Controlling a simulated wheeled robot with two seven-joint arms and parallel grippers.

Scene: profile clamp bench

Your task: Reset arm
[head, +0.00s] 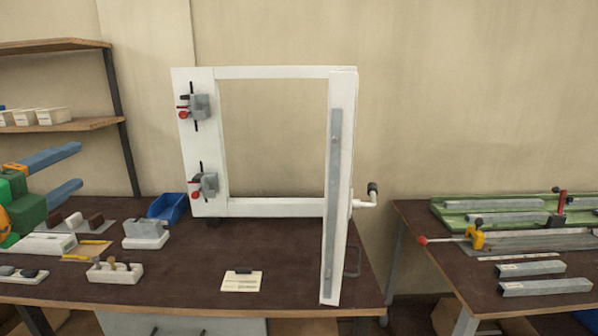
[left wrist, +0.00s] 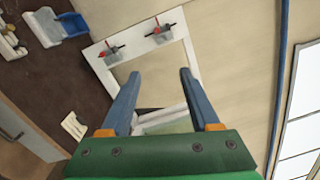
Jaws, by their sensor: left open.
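My left gripper (head: 66,175) is at the left edge of the head view, above the left end of the workbench. It has a green body and two blue fingers, spread apart with nothing between them. In the left wrist view the open fingers (left wrist: 160,92) point toward the white frame, with a clear gap to it. The white frame (head: 270,73) stands upright on the bench. Two clamps with red knobs, an upper (head: 198,106) and a lower (head: 204,184), sit on its left post. A grey profile (head: 333,190) lies along its angled right-hand panel. My right gripper is not in view.
The dark bench (head: 190,275) holds a blue bin (head: 168,207), a grey-white block (head: 145,235), a tool holder (head: 115,272) and a card (head: 241,281). A shelf (head: 60,126) stands at left. A second table (head: 450,265) at right carries several metal profiles and a green tray (head: 445,212).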

